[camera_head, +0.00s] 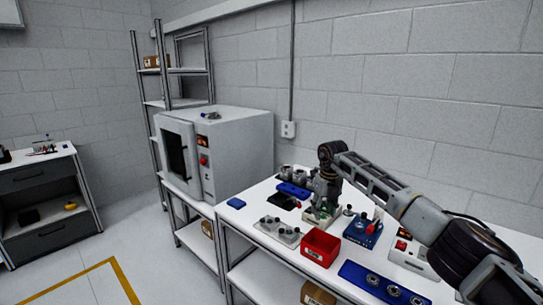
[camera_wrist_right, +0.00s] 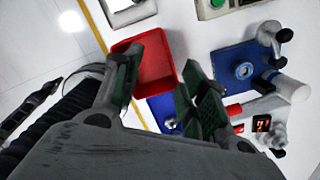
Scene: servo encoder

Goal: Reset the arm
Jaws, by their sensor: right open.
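My right arm comes in from the right edge of the head view, and its wrist hangs down over the white workbench. My right gripper (camera_head: 322,208) is low among the fixtures, behind the red bin (camera_head: 321,246). In the right wrist view, the gripper (camera_wrist_right: 163,98) has its two green-padded fingers spread apart with nothing held between them. The red bin (camera_wrist_right: 150,62) shows beyond and between the fingers. Whether the fingers touch anything below cannot be told. My left gripper is not in view.
The bench (camera_head: 236,218) also holds a grey block with knobs (camera_head: 278,231), a blue lever fixture (camera_head: 362,232), a blue plate with round parts (camera_head: 382,284) and a control box (camera_head: 413,258). An oven-like machine (camera_head: 238,150) stands left. A block wall is behind.

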